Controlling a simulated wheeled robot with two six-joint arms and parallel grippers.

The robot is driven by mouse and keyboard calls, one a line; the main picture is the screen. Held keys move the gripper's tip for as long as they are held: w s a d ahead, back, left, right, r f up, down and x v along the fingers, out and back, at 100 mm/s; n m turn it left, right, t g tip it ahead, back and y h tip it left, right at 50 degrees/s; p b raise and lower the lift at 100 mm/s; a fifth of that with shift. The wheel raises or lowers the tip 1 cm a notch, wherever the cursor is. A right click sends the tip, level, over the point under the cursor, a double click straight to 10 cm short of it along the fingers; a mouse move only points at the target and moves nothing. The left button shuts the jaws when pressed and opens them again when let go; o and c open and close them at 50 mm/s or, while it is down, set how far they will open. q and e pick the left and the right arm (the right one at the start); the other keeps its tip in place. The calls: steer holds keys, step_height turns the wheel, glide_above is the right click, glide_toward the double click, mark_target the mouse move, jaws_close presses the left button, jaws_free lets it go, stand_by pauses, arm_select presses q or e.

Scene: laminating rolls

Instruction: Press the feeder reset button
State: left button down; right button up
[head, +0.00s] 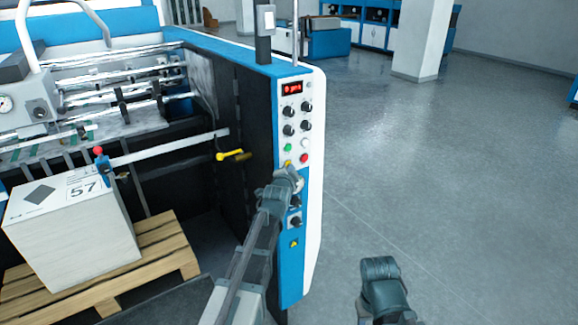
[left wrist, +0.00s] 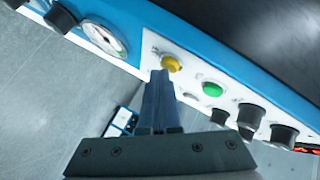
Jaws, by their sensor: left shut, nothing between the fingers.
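The control panel (head: 297,120) on the machine's blue and white end carries several buttons. A yellow button (left wrist: 171,63) sits just beyond my left fingertips in the left wrist view; in the head view only a sliver of it (head: 289,163) shows above my wrist. My left gripper (left wrist: 160,78) is shut and empty, pointing at the panel close to the yellow button; I cannot tell whether it touches. A green button (left wrist: 212,89) sits beside the yellow one, and it also shows in the head view (head: 288,147). No button label is readable.
A red button (head: 304,158), a white button (head: 304,143), black knobs (head: 288,111) and a red display (head: 292,88) are close by. A yellow handle (head: 231,155) sticks out left of the panel. A paper stack (head: 75,235) stands on a pallet (head: 165,250). The floor at right is clear.

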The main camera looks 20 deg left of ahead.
arm_select(q)
steer(key=shift+s+d, duration=0.45)
steer(key=shift+d, duration=0.05)
steer(key=s+d, duration=0.1)
steer(key=d, duration=0.1)
steer(key=s+d, duration=0.2)
stand_by(0.4)
stand_by(0.5)
steer(key=s+d+f+n+g, duration=0.3)
steer(key=s+d+f+g, duration=0.4)
steer(key=s+d+f, duration=0.35)
steer(key=s+d+f+n+g, duration=0.1)
steer(key=s+f+g, duration=0.1)
steer(key=s, duration=0.6)
steer(key=s+d+f+n+g, duration=0.1)
steer(key=s+d+f+g, duration=0.1)
steer(key=s, duration=0.5)
steer(key=s+d+f+n+g, duration=0.1)
steer(key=s+g, duration=0.3)
steer(key=s, duration=0.4)
steer(key=shift+s+d+f+g+h, duration=0.3)
steer(key=shift+s+d+f+h, duration=0.1)
steer(key=shift+d+f, duration=0.35)
